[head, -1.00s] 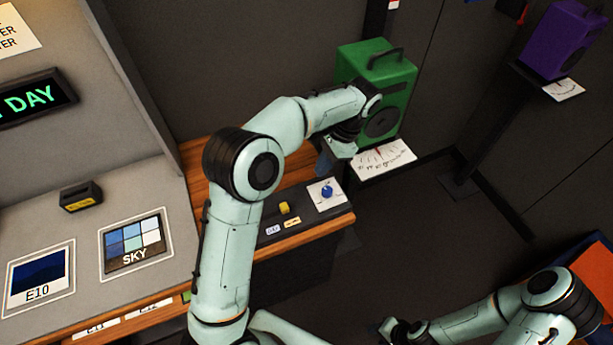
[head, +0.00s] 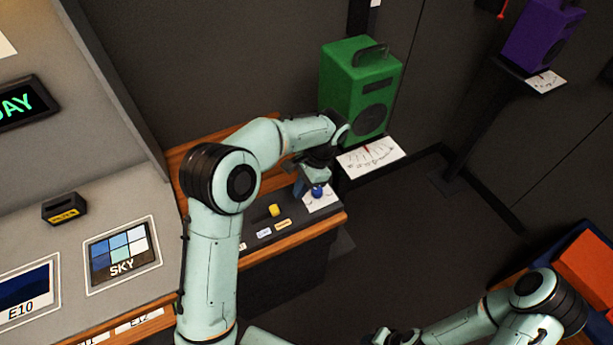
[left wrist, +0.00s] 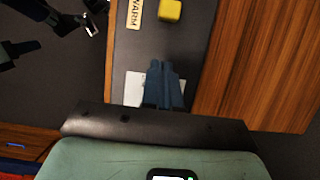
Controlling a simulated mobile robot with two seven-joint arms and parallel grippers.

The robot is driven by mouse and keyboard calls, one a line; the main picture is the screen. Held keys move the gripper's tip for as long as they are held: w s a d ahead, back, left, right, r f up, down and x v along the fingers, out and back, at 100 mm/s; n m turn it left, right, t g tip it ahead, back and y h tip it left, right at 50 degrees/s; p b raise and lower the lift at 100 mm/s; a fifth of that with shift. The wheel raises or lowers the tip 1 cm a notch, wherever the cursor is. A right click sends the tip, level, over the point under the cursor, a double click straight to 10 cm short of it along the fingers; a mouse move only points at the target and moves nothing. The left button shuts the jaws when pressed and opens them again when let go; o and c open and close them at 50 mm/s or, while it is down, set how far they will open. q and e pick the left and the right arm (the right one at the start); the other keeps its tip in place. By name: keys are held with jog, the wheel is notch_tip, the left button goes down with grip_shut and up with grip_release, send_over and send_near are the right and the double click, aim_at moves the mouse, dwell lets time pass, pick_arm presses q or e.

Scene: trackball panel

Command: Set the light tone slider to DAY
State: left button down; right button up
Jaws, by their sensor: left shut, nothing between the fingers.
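The yellow slider knob (head: 274,210) stands on the dark panel (head: 258,222), beside small labels that are too small to read in the head view. In the left wrist view the yellow knob (left wrist: 170,10) is at the top edge, next to a label reading WARM (left wrist: 134,14). My left gripper (head: 301,190) is shut and empty, pointing down by the blue ball (head: 318,192) on its white plate. In the left wrist view the left gripper's blue fingers (left wrist: 163,66) are together, short of the yellow knob. My right gripper (head: 384,338) is at the bottom edge, its jaws unclear.
A green speaker (head: 360,92) stands behind the panel by a dial card (head: 371,158). A green-lit display (head: 25,106) shows DAY, cut off at left. A SKY swatch card (head: 122,254) and a black block (head: 64,207) are at left. Dark floor is free right of the panel.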

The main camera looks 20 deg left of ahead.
aim_at(275, 210)
pick_arm(q)
jog(key=shift+x, duration=1.15)
jog(key=shift+s+a+r, duration=0.25)
jog(key=shift+s+a, duration=1)
jog(key=shift+s, duration=0.05)
pick_arm(e)
jog(key=shift+s+f, duration=0.3)
jog(key=shift+f, duration=0.1)
